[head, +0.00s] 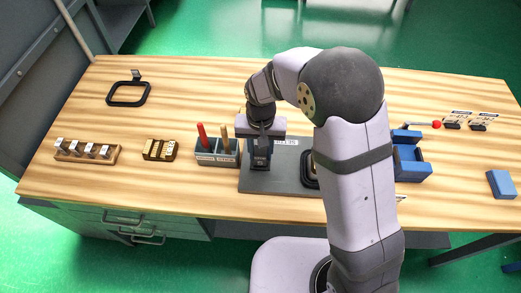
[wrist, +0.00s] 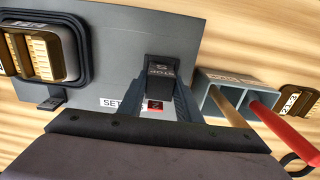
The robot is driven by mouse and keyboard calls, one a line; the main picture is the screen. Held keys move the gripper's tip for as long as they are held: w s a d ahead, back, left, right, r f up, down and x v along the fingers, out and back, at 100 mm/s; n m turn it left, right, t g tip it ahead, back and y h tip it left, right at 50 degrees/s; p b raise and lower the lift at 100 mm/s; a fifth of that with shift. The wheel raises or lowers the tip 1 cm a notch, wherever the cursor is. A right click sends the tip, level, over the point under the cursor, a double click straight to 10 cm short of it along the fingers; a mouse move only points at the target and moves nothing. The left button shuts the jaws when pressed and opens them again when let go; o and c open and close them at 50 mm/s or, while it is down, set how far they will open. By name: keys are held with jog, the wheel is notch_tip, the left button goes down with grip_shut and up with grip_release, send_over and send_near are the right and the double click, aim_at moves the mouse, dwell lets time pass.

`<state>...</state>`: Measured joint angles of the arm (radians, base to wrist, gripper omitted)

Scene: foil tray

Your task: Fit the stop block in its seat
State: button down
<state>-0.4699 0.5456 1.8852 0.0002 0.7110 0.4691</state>
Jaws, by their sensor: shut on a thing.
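My gripper (head: 261,163) points down over the left part of a grey plate (head: 285,183). In the wrist view its two fingers (wrist: 160,92) are shut on the stop block (wrist: 158,73), a dark block with STOP lettering on its face. The block is at the fingertips, over the grey plate (wrist: 110,50). I cannot tell whether it touches the plate, and no seat shows clearly under it.
A black-rimmed tray (wrist: 84,45) with brass-coloured ribbed pieces sits on the plate, partly behind my arm in the head view. A grey holder (head: 217,158) with red and wooden handles stands close left. A blue open box (head: 411,165) stands right.

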aim_at(261, 151)
jog(key=c, duration=1.5)
grip_release()
jog(key=shift+c, duration=0.2)
jog(key=shift+r, duration=0.1)
jog(key=shift+r+p, duration=2)
jog(key=shift+r, duration=0.15)
jog(key=o, duration=0.6)
jog(key=shift+c, duration=0.2)
